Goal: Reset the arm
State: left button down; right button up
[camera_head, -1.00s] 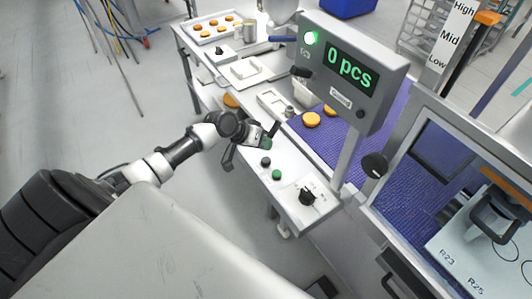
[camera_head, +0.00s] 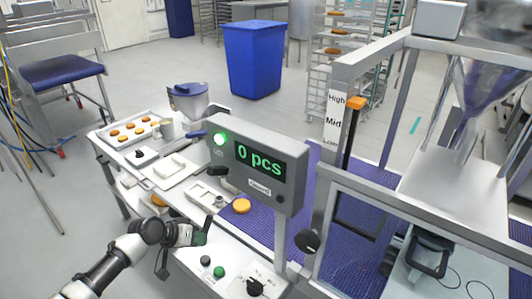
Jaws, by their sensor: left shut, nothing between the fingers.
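My left arm (camera_head: 105,265), white and black, comes in from the lower left. My left gripper (camera_head: 201,233) is shut and empty beside the left edge of the white machine's control panel (camera_head: 232,287), near the green button (camera_head: 219,271). I cannot tell whether it touches the panel. My right gripper is not in view.
The counter display (camera_head: 260,162) reads "0 pcs" and has a lit green lamp. A framed guard (camera_head: 385,205) stands at right. Open floor lies at left.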

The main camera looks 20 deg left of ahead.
pick_arm(q)
jog(key=shift+m+g, duration=0.8)
jog(key=shift+m, duration=0.1)
jog(key=s+d+f, duration=0.1)
jog(key=d, duration=0.1)
jog(key=s+d+f, duration=0.1)
jog(key=s+d, duration=0.1)
jog(key=s+d+f, duration=0.1)
jog(key=s+d, duration=0.1)
jog(key=s+d+f+m+g+y, duration=0.1)
jog(key=s+d+m, duration=0.1)
jog(key=s+d, duration=0.55)
jog(key=s+a+r+n+y, duration=0.1)
jog(key=s+r+y, duration=0.15)
jog(key=s, duration=0.55)
jog(key=s+r+y, duration=0.2)
jog(key=s+r, duration=0.2)
jog(key=s, duration=0.3)
notch_tip(320, 180, down, 29)
jog(key=g+b, duration=0.2)
jog(key=b, duration=0.3)
jog(key=s+a+f+b, duration=0.1)
jog(key=s+f+b, duration=0.1)
jog(key=s+f, duration=0.6)
jog(key=s+a+f+g+b, duration=0.1)
jog(key=s+a+f+b, duration=0.1)
jog(key=s+f, duration=0.7)
notch_tip(320, 180, down, 6)
jog(key=shift+s+r, duration=0.2)
